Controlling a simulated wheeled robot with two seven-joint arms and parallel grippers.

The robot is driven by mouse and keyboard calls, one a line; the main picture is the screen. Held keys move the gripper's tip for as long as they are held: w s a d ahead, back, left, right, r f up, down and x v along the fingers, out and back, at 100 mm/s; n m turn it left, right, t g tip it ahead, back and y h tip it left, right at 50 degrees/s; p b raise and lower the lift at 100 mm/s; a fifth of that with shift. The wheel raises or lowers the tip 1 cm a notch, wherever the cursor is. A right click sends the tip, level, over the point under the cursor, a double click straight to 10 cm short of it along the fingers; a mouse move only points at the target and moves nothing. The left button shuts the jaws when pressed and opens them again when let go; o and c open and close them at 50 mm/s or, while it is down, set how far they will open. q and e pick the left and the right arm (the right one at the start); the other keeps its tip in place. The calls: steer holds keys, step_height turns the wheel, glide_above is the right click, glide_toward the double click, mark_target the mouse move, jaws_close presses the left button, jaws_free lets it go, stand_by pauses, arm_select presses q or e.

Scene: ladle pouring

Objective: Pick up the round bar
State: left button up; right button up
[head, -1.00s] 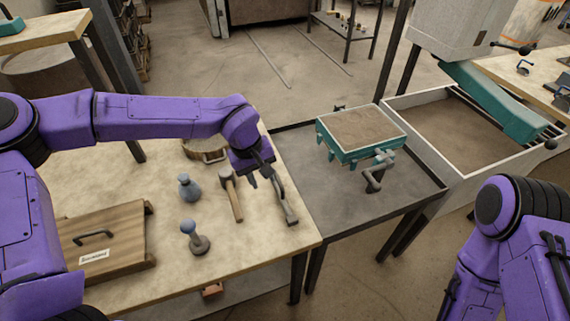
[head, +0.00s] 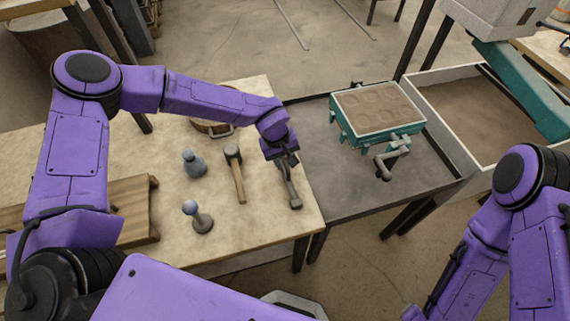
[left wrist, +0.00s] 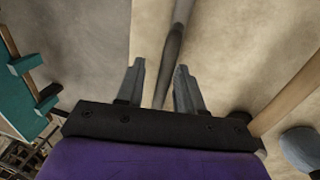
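The round bar (head: 292,192) is a grey metal bar lying near the right edge of the wooden table. Its near end is wider, and its far part is hidden under my left gripper in the head view. My left gripper (head: 284,163) is low over the bar. In the left wrist view the bar (left wrist: 173,45) runs between the two fingers of the open left gripper (left wrist: 160,67), with gaps visible beside it. I cannot tell whether a finger touches it. My right arm shows at the right, but its gripper is out of view.
A wooden-handled hammer (head: 237,175) lies just left of the bar. A blue-grey flask (head: 193,164), a knobbed tool (head: 200,218) and a round sieve (head: 211,128) are near. A teal sand-filled box (head: 376,110) with a crank stands on the dark metal table (head: 335,185) at right.

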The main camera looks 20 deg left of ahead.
arm_select(q)
steer(key=shift+s+r, duration=0.2)
steer(key=shift+s, duration=0.1)
jaws_close()
steer(key=shift+r, duration=0.1)
